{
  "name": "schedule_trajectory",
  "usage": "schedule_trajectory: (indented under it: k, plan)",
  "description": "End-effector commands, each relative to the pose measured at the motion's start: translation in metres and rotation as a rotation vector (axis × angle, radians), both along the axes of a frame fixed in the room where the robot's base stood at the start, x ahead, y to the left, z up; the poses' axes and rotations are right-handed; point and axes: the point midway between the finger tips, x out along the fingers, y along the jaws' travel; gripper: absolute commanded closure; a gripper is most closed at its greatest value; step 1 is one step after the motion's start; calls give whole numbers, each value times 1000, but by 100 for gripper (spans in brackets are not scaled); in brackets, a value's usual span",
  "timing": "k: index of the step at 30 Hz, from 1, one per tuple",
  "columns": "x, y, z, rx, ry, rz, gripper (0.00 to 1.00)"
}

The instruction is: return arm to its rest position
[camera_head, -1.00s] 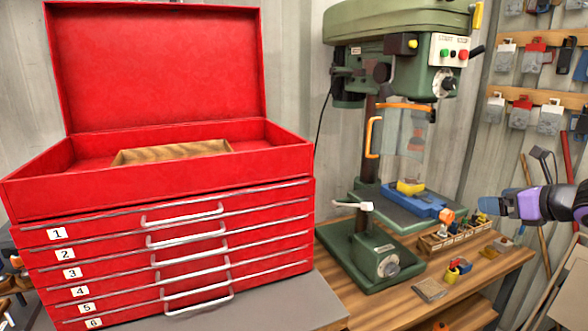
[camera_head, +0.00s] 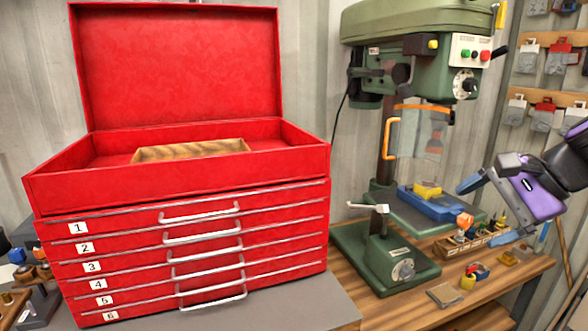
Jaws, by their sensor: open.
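My gripper (camera_head: 480,211) is at the right side of the view, with its purple and dark body up and to the right of its fingers. Its two blue-grey fingers are spread wide apart and nothing shows between them. It is in front of the right part of the drill press area, and the lower finger is near the small wooden rack in the picture. I cannot tell how far above the bench it is.
A red tool chest (camera_head: 180,185) with raised lid and numbered drawers stands left. A green drill press (camera_head: 415,25) stands on the wooden bench (camera_head: 490,288). A small wooden rack (camera_head: 450,248) holds several parts. Padlocks (camera_head: 540,115) hang on the right wall.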

Motion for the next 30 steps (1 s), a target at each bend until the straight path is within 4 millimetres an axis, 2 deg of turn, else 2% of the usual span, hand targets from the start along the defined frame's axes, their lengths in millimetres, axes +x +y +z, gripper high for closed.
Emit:
schedule_trajectory:
  k: [1,5,9,12,18,30]
  plan:
    - [-15,9,4,-88,-34,99,11]
    - [-50,18,10,-336,-117,353,11]
    - [-83,17,17,-599,-206,603,11]
    - [-99,12,22,-762,-258,743,11]
    - [-115,3,30,-956,-314,897,11]
    - [-117,1,32,-989,-321,921,11]
